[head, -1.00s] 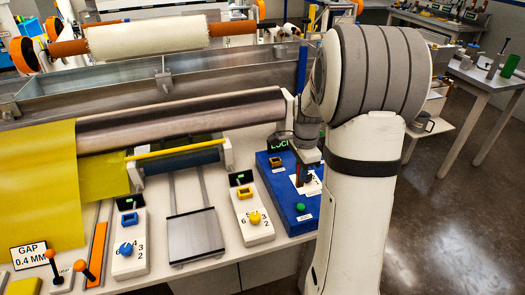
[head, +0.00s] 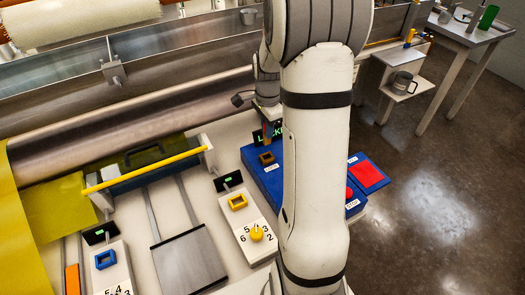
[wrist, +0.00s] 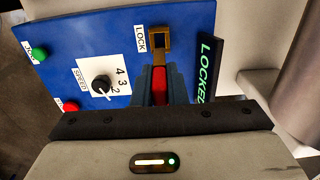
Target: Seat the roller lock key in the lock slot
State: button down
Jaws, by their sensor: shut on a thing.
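The lock slot (head: 267,158) is a brown square frame with a dark opening on the blue control panel. It also shows in the wrist view (wrist: 160,33), beside the label LOCK. My gripper (head: 267,120) is over the panel's back edge, just behind the slot. In the wrist view its dark fingers (wrist: 158,92) are shut on the red roller lock key (wrist: 158,84). The key's far end lines up with the slot's near side in that view; whether they touch cannot be told. The key looks outside the opening. My arm hides part of the panel in the head view.
A display (wrist: 207,68) reading LOCKED stands close beside the fingers. The panel (wrist: 110,35) carries a SPEED dial (wrist: 101,87), a green button (wrist: 40,54) and a red button (wrist: 71,107).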

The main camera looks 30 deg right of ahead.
aim_at(267, 144)
jog(key=shift+f, duration=4)
jog(key=shift+f, duration=0.15)
jog(key=c, duration=1.5)
grip_release()
jog(key=shift+o, duration=0.2)
notch_tip(267, 144, up, 11)
jog(key=shift+r, duration=0.1)
jog(key=shift+s+a+r, duration=0.1)
jog(key=shift+a+r, duration=0.1)
jog(key=shift+r, duration=0.5)
jog(key=s+a+r+n+t, duration=0.1)
jog(key=s+a+r+n, duration=0.2)
jog(key=s+a+n, duration=0.4)
jog(key=s+a+r+n+t, duration=0.1)
jog(key=s+a+r+n, duration=0.3)
jog(key=s+a+n, duration=0.3)
jog(key=s+n, duration=0.3)
jog(key=s, duration=0.2)
jog(key=shift+a+n+t, duration=0.15)
jog(key=shift+n+t, duration=0.15)
